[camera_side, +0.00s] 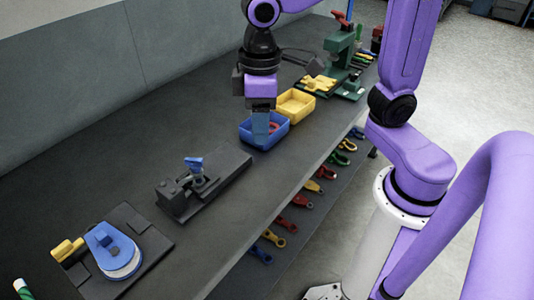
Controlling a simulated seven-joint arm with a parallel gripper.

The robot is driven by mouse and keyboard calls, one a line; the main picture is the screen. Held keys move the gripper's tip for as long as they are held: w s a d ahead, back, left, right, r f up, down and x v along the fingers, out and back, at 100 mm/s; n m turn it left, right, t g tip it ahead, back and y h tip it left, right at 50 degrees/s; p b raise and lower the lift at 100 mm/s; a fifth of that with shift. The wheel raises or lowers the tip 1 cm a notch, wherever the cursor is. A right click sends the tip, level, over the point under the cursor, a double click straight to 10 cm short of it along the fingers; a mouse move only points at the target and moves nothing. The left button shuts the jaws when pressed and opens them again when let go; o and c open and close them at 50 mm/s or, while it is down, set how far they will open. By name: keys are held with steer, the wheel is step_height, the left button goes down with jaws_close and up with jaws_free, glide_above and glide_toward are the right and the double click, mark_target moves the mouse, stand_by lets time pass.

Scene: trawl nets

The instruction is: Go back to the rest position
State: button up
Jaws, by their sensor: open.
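My gripper (262,126) points down over the blue bin (273,138) on the dark bench. Its fingertips overlap the bin in this view. It is open. A small red item (273,127) lies in the blue bin beside the fingers. I cannot tell how far the fingertips are from the bin floor.
A yellow bin (297,105) stands just behind the blue one. A green press (338,60) is at the back. A black fixture (205,182) with a blue piece and a plate with a blue round device (112,252) stand nearer. Several tools lie below the dark bench (110,170).

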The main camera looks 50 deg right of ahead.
steer(key=s+d+f+n, duration=0.4)
steer(key=s+d, duration=0.5)
steer(key=s, duration=0.3)
steer(key=shift+s+f+n, duration=0.3)
steer(key=shift+s+f, duration=0.1)
steer(key=shift+f, duration=0.1)
stand_by(0.9)
